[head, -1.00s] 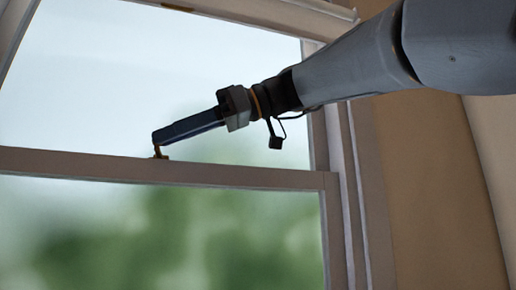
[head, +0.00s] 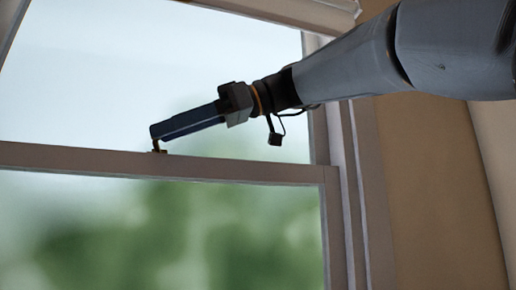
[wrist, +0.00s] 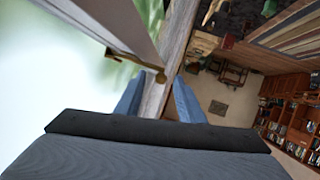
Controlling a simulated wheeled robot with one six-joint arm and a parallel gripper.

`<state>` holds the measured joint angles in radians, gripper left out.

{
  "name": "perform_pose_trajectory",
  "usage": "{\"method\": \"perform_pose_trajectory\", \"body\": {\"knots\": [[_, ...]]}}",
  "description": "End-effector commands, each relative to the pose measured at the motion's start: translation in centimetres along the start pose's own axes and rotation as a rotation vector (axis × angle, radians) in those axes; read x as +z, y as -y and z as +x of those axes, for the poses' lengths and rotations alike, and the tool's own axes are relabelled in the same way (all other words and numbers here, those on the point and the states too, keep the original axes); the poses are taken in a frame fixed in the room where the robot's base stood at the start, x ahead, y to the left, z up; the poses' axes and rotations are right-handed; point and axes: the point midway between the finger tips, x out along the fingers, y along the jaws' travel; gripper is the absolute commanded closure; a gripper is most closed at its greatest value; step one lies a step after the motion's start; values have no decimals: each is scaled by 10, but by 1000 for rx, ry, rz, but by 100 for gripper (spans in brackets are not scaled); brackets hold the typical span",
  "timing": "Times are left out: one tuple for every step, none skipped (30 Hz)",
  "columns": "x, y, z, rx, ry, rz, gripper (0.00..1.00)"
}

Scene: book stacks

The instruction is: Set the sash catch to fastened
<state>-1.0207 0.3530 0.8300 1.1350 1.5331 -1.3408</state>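The sash catch (head: 159,147) is a small brass piece on top of the window's meeting rail (head: 240,171) in the head view. My gripper (head: 154,133) comes in from the right, with its blue fingertips right above the catch and hiding part of it. In the wrist view, my gripper's blue fingers (wrist: 157,98) stand apart on either side of the pale wooden rail (wrist: 153,99). A small brass part (wrist: 161,77) shows just beyond the gap between them. I cannot tell whether a finger touches it, nor which setting the catch is in.
Window glass (head: 80,90) lies behind the gripper. The right window frame (head: 360,190) and tan wall stand under my arm. The wrist view shows a room with bookshelves (wrist: 285,110) far off.

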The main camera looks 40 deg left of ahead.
Motion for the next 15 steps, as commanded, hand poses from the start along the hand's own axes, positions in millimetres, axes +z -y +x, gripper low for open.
{"method": "perform_pose_trajectory", "body": {"knots": [[0, 0, 0, 0, 0, 0, 65], [0, 0, -1, 0, 0, 0, 65], [0, 0, -2, 1, 0, -1, 65], [0, 0, -5, 1, -1, -1, 65], [0, 0, -7, 1, -1, -1, 65], [0, -1, -12, 2, -1, -1, 65], [0, -1, -17, 3, -1, -1, 65], [0, -1, -21, 3, -1, -1, 65], [0, -1, -28, 3, 0, -2, 65], [1, -1, -34, 4, 0, -1, 65], [1, -2, -39, 4, 0, 0, 65], [1, -1, -45, 3, 1, 0, 65], [1, -2, -50, 3, 1, 0, 65], [1, -2, -55, 4, 1, 1, 65], [1, -2, -60, 2, 0, 0, 65]]}}
